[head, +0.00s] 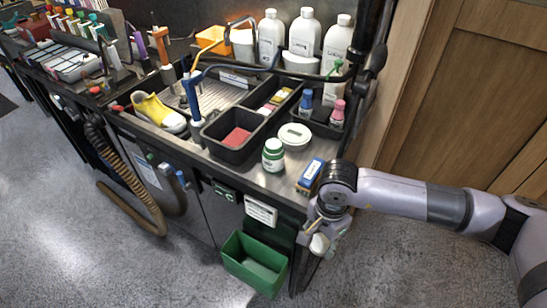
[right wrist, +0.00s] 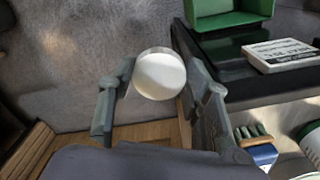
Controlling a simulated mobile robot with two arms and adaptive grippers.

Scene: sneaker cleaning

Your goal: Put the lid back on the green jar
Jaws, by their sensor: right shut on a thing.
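The green jar (head: 273,157) stands upright on the worktop near its front edge, with a white label band. Whether its top is open I cannot tell. My right gripper (head: 319,236) is beyond the worktop's front right corner, below worktop height and apart from the jar. In the right wrist view its fingers (right wrist: 155,90) are shut on a round white lid (right wrist: 160,75). The lid also shows as a pale shape in the head view (head: 319,244). Part of the green jar shows at the right edge of the wrist view (right wrist: 313,142). My left gripper is not in view.
A round white container (head: 294,136) and a black tray (head: 233,134) stand behind the jar. White bottles (head: 304,35) stand at the back. A green bin (head: 254,262) hangs below the front edge.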

